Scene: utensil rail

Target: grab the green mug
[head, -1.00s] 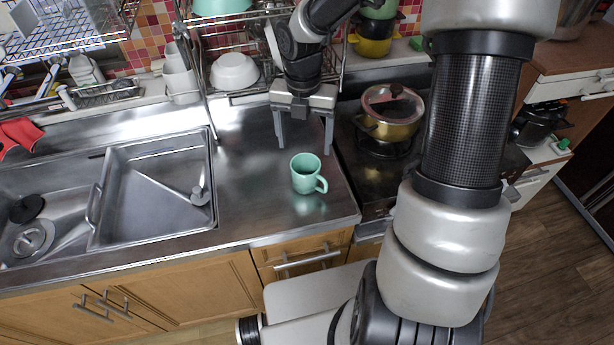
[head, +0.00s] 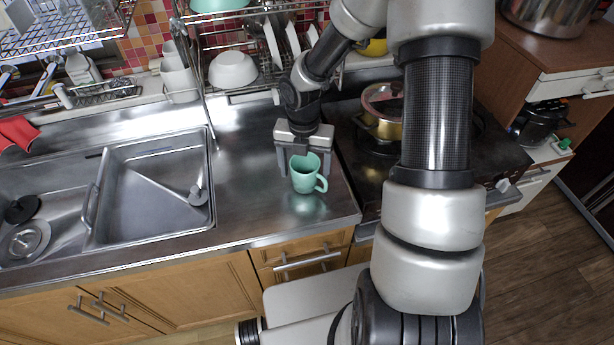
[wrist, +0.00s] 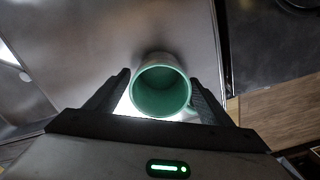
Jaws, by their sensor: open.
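The green mug (head: 304,178) stands upright on the steel counter near its front edge, its handle toward the right and front. In the wrist view the mug (wrist: 161,90) shows its open top between my two fingers. My gripper (head: 303,172) is open and low over the counter, with one finger to the left of the mug and one to the right. In the wrist view my gripper (wrist: 162,95) also has its fingers spread on both sides of the mug. I cannot tell whether either finger touches it. The right finger is close to the handle.
The sink (head: 155,190) lies left of the mug. A stove with a gold pot (head: 382,112) is to the right. A dish rack with a white bowl (head: 233,70) stands behind. The counter (head: 245,190) between sink and mug is clear.

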